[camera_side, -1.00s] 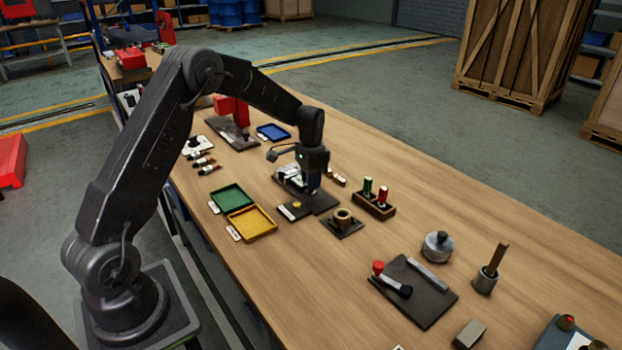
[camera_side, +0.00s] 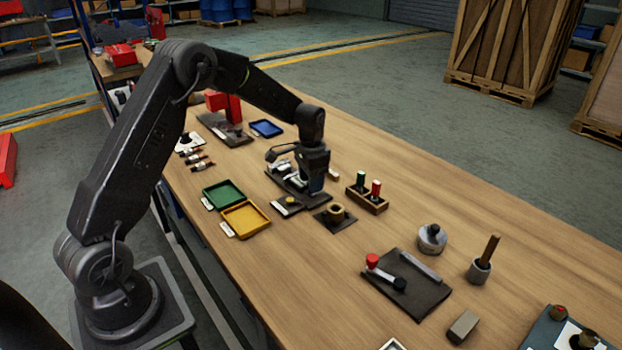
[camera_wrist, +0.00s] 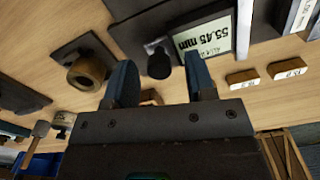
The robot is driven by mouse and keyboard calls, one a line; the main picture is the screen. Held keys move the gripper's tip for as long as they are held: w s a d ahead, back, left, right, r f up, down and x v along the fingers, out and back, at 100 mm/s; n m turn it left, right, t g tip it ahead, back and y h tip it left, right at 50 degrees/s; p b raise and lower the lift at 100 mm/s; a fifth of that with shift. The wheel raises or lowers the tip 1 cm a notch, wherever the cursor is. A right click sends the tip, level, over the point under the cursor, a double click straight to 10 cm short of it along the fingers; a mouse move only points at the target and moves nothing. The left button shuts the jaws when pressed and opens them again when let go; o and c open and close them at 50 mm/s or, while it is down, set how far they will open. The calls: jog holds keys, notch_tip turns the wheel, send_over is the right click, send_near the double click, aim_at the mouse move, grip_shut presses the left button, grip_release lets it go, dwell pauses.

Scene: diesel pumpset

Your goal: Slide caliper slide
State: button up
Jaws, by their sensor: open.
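The caliper slide with its digital display (camera_wrist: 207,42) is in the wrist view, on a dark plate; the display reads 55.45 mm, upside down. A black round knob (camera_wrist: 158,66) beside the display shows between my two blue fingers. In the side view the caliper plate (camera_side: 310,199) lies mostly under my gripper (camera_side: 316,190), which hides part of the caliper. My gripper also shows in the wrist view (camera_wrist: 158,82), open, with one finger on each side of the knob. I see space between fingers and knob, but cannot tell their height relative to it.
A brass ring on a dark block (camera_side: 335,213) stands close to the right. A wooden holder (camera_side: 367,200) with a green and a red plug is farther right. Green (camera_side: 223,195) and yellow trays (camera_side: 246,219) lie nearer. The table's right rear is clear.

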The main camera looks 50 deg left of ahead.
jog(key=shift+r, duration=0.1)
notch_tip(320, 180, up, 14)
dwell(0.5)
jog(key=s+d+r+n+t, duration=0.1)
jog(key=s+d+r, duration=0.3)
jog(key=s+d, duration=0.15)
jog(key=s+d+r+t, duration=0.2)
jog(key=s+d+r, duration=0.25)
jog(key=s, duration=0.25)
jog(key=s+d+f+t, duration=0.1)
jog(key=s+d, duration=0.1)
jog(key=s, duration=0.6)
jog(key=s+d+f+n+t, duration=0.1)
jog(key=s+d, duration=0.1)
jog(key=s, duration=0.6)
jog(key=shift+d+f+n+t, duration=0.3)
jog(key=shift+d+f, duration=0.1)
